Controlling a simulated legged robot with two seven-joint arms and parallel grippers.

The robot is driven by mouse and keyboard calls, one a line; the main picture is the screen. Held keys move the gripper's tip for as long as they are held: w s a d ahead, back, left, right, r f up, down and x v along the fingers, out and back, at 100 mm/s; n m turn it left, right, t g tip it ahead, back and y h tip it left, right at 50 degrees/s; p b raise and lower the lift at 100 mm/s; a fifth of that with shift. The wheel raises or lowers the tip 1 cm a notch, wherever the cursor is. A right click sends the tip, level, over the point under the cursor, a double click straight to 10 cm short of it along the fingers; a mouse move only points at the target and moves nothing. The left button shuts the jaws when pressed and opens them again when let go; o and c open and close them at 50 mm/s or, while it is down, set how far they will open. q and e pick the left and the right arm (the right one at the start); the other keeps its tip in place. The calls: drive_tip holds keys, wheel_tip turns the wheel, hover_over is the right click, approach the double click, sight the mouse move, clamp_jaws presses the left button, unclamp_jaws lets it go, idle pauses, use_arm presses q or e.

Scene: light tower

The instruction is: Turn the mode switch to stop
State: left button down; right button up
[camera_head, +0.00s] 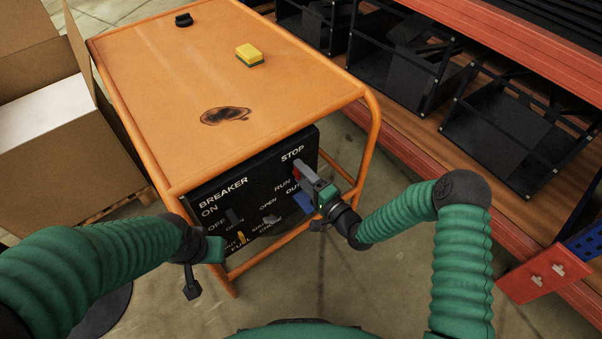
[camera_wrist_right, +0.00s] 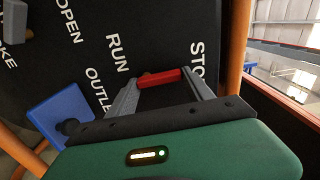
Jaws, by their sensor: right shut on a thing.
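The black control panel (camera_head: 232,207) is on the front of the orange-framed generator. The red mode switch (camera_wrist_right: 160,77) shows between the RUN and STOP labels in the right wrist view; only a bit of red shows in the head view (camera_head: 297,175). My right gripper (camera_wrist_right: 167,82) is shut on the red switch, with one grey finger at each end of it. Which label the switch points to, I cannot tell. My left gripper (camera_head: 203,262) hangs in front of the panel's lower left, apart from it; its fingers are not clear.
The orange generator top (camera_head: 180,80) bears a yellow and green sponge (camera_head: 249,54), a small black object (camera_head: 183,19) and a dark burn mark. A blue piece (camera_wrist_right: 62,108) sits by the OUTLET label. Cardboard boxes (camera_head: 60,150) stand left; shelving with black crates (camera_head: 505,130) stands right.

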drive_tip(key=shift+d+f+m, duration=0.2)
drive_tip(key=shift+m, duration=0.2)
drive_tip(key=o, duration=1.4)
drive_tip(key=shift+w, duration=0.1)
drive_tip(key=shift+r, duration=0.1)
drive_tip(key=p+v, duration=0.4)
drive_tip(key=v, duration=1.3)
